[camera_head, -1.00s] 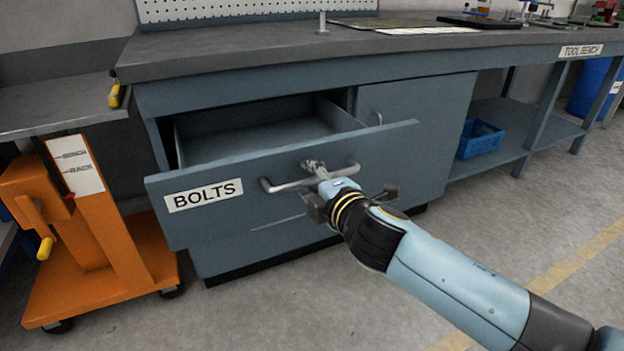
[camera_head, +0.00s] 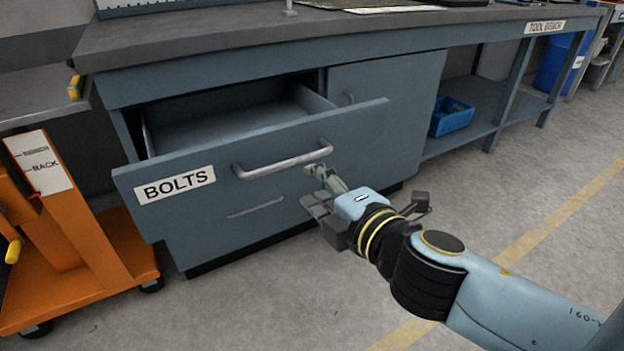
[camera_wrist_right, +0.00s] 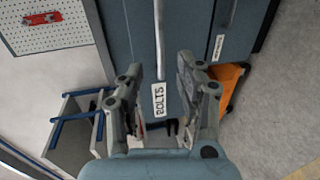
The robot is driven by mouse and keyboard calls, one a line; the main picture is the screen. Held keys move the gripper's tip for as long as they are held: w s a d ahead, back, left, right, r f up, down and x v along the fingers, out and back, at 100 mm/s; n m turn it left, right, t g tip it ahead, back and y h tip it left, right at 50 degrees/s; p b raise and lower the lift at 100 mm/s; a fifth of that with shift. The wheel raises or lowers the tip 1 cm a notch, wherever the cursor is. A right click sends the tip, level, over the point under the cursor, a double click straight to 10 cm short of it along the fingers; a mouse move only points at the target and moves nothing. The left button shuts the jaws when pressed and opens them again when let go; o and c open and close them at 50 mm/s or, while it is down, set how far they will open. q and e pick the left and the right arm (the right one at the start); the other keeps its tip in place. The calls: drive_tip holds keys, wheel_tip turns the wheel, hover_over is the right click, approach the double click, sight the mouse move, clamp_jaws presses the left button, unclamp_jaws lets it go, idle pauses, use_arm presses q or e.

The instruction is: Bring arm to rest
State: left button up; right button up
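My right gripper (camera_head: 316,180) is just in front of the open BOLTS drawer (camera_head: 222,205), below and right of its grey bar handle (camera_head: 284,161). It is apart from the handle and holds nothing. In the right wrist view its two fingers (camera_wrist_right: 158,95) stand well apart, with the BOLTS label (camera_wrist_right: 158,99) between them. The handle shows there as a long bar (camera_wrist_right: 159,40). The drawer is pulled out, and the part of its inside that I see is empty. My left gripper is not in view.
The tool bench (camera_head: 300,40) runs across the back. An orange cart (camera_head: 85,240) stands to the left. A blue crate (camera_head: 451,117) sits on the low shelf to the right. The floor (camera_head: 250,310) in front is clear.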

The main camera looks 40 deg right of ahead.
idle(0.4)
drive_tip(key=s+d+f+m+g+y+p, duration=0.1)
drive_tip(key=s+f+m+g+p, duration=0.3)
drive_tip(key=f, duration=0.7)
drive_tip(key=s+f+m+g+p, duration=0.2)
drive_tip(key=s+f+g+p, duration=0.3)
drive_tip(key=f, duration=0.6)
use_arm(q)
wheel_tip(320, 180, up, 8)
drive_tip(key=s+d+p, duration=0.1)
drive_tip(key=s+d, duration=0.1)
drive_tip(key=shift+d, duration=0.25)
use_arm(e)
drive_tip(key=s+f+m+g, duration=0.3)
drive_tip(key=s+f, duration=0.3)
drive_tip(key=s, duration=0.8)
drive_tip(key=s+f+m+g+y, duration=0.1)
drive_tip(key=s+f+m, duration=0.5)
drive_tip(key=s, duration=0.9)
drive_tip(key=shift+s+a+f+g+y, duration=0.35)
drive_tip(key=shift+f+g, duration=0.3)
drive_tip(key=shift+g, duration=0.25)
drive_tip(key=shift+w, duration=0.1)
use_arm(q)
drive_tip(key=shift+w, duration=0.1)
